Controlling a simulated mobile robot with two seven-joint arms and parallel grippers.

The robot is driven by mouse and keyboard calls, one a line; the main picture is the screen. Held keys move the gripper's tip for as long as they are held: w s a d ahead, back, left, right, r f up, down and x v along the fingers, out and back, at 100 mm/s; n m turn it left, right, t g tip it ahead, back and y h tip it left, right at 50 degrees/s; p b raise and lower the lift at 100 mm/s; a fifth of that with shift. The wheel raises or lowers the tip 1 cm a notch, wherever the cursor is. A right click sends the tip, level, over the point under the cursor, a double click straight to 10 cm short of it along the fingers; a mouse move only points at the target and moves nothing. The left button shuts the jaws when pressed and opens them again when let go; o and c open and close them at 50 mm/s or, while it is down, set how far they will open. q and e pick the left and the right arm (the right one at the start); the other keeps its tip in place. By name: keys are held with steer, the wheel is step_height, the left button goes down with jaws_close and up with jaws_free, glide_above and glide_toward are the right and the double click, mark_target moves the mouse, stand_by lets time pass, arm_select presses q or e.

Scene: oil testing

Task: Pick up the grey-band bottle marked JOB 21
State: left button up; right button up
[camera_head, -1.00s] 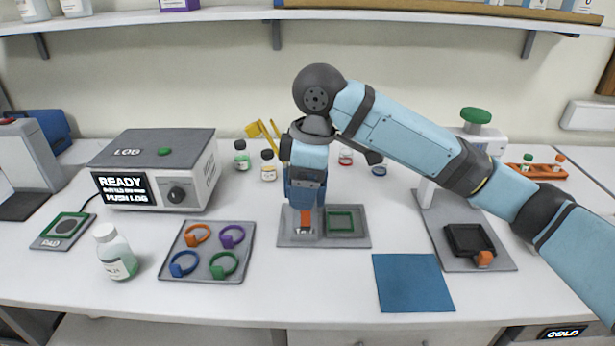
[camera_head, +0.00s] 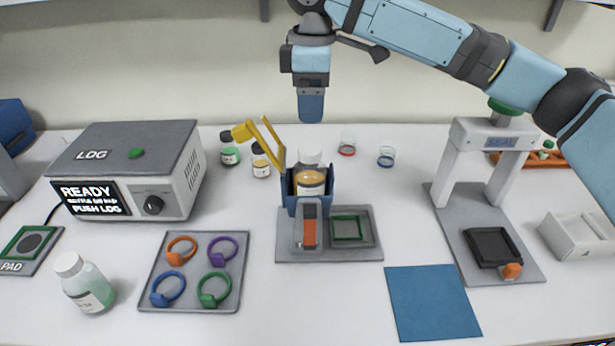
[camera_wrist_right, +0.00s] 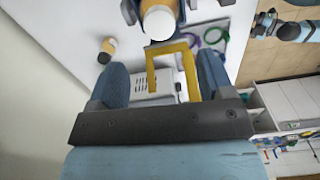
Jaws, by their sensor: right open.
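A bottle with a white cap, amber contents and a white label (camera_head: 310,183) stands upright in a blue holder (camera_head: 293,203) with a raised yellow frame (camera_head: 262,143). I cannot read JOB 21 or make out a grey band on either. My right gripper (camera_head: 311,112) is open and empty, above the holder. In the right wrist view, its fingers (camera_wrist_right: 163,65) are apart, with the yellow frame and a white cap (camera_wrist_right: 159,22) beyond them. My left gripper is out of view.
A LOG box (camera_head: 130,165) stands at the left behind a tray of coloured rings (camera_head: 195,304). Small bottles (camera_head: 229,150) and jars (camera_head: 386,157) stand at the back. A SEAL press (camera_head: 495,135) is at the right, with a blue mat (camera_head: 432,303) in front.

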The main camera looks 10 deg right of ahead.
glide_above(311, 148)
steer(key=f, duration=0.4)
steer(key=shift+s+f, duration=0.25)
steer(key=shift+w+f, duration=0.2)
steer(key=shift+f, duration=2.8)
steer(key=shift+r, duration=0.1)
jaws_close()
